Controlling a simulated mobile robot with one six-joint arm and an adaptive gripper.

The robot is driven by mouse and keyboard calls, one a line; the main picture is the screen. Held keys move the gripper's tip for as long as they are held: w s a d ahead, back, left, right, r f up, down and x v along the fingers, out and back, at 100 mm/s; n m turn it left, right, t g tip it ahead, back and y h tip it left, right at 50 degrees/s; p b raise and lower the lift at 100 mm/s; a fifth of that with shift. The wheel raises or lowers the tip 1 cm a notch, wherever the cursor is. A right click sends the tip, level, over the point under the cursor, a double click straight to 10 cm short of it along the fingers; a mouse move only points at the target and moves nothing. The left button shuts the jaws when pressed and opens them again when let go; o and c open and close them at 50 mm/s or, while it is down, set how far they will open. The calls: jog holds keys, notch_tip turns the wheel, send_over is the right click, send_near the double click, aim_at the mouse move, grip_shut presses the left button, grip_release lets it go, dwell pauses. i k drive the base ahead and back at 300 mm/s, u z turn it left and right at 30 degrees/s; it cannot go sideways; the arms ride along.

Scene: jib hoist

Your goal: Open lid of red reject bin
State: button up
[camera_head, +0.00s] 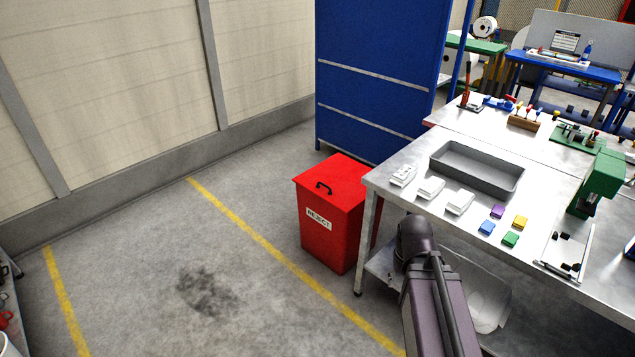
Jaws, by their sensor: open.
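The red reject bin (330,218) stands on the floor left of the workbench, with a white REJECT label on its front. Its red lid (342,172) lies flat and closed on top. My arm reaches up from the bottom of the picture, right of the bin and in front of the bench. My gripper does not show in this view.
The metal workbench (405,204) stands close to the bin's right side, with a grey tray (450,176), white parts and coloured blocks on it. A tall blue cabinet (375,75) stands behind. The floor (200,260) left of the bin is clear, marked with yellow lines.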

aim_at(336, 180)
jog(key=i, duration=0.9)
jog(key=z, duration=0.05)
